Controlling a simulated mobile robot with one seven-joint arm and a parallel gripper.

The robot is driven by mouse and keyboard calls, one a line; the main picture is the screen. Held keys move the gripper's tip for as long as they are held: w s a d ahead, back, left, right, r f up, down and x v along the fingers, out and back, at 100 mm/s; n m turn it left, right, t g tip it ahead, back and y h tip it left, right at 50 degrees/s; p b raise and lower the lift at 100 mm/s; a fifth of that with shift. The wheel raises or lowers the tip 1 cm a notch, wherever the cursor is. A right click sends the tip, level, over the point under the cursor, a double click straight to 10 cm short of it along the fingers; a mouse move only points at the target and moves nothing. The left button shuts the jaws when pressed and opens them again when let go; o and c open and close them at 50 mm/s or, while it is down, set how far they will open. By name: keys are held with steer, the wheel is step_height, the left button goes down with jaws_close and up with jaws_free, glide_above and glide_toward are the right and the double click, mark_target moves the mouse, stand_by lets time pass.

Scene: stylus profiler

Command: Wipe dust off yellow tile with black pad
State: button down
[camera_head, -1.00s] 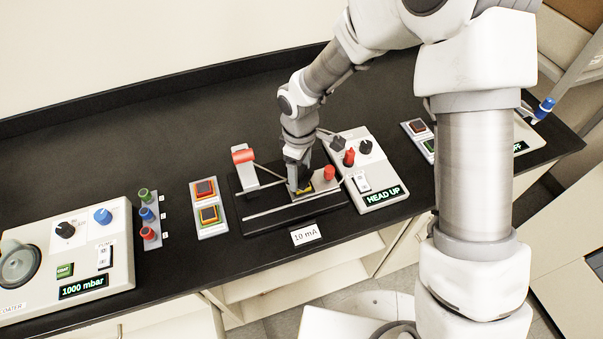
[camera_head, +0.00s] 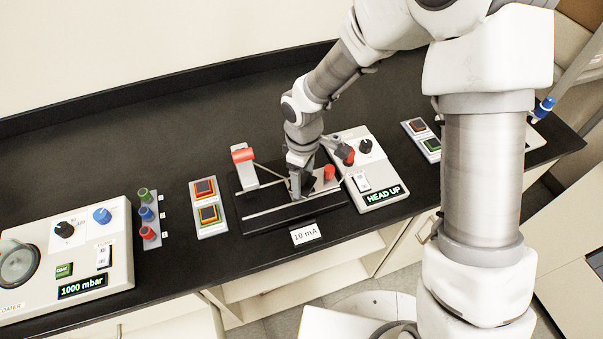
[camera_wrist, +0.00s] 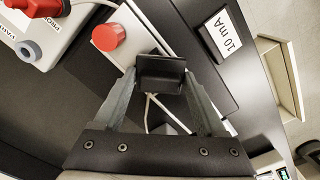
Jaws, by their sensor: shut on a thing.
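My gripper (camera_head: 298,183) reaches down over the dark base of the profiler (camera_head: 255,222), just left of a red knob. In the wrist view my gripper (camera_wrist: 160,75) is shut on a small black block, the black pad (camera_wrist: 160,72), held between its two fingertips. The yellow tile cannot be made out in either present view; my gripper and the pad seem to cover it. Whether the pad touches a surface is unclear.
A red-topped upright (camera_head: 243,156) stands left of my gripper and the red knob (camera_head: 329,172) right of it. The HEAD UP box (camera_head: 385,206) is further right. A two-button panel (camera_head: 209,228) stands left. The 10 mA label (camera_head: 306,234) is in front. The counter behind is clear.

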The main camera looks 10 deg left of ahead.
stand_by(0.4)
steer(key=shift+w+a, duration=0.3)
steer(key=shift+w, duration=0.15)
steer(key=shift+r, duration=0.1)
steer(key=shift+r+p, duration=2.25)
steer(key=shift+r, duration=0.75)
steer(key=shift+f, duration=0.1)
steer(key=w+d+m+b, duration=0.1)
steer(key=w+d+m, duration=0.1)
steer(key=d+m, duration=0.5)
steer(key=w+d+m+b, duration=0.1)
steer(key=w+d+m, duration=0.2)
steer(key=d+m, duration=0.5)
steer(key=d, duration=0.8)
steer(key=shift+d+f, duration=0.2)
steer(key=shift+d, duration=0.1)
